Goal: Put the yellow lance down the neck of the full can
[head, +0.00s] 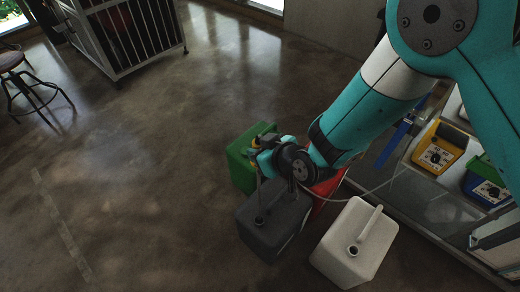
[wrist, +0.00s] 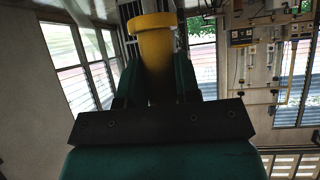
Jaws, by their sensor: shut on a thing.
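My gripper (head: 256,152) is shut on the yellow lance, over the cluster of cans in the head view. The lance's yellow head (wrist: 153,50) stands between the dark fingers (wrist: 157,85) in the wrist view; a little yellow (head: 254,141) shows in the head view. I cannot clearly make out the lance's lower end. Below are a dark grey can (head: 268,236) with its open neck (head: 259,220) facing up, a green can (head: 241,160), a red can (head: 326,190) partly behind my arm, and a white can (head: 352,268) with an open neck. I cannot tell which can is full.
A thin pale hose (head: 372,193) runs right from near my gripper. A yellow pump unit (head: 437,156) and a blue one (head: 487,186) stand at the right, with a blue part (head: 393,146) beside them. A cage (head: 125,35) and stool (head: 22,80) stand far left. The floor left is clear.

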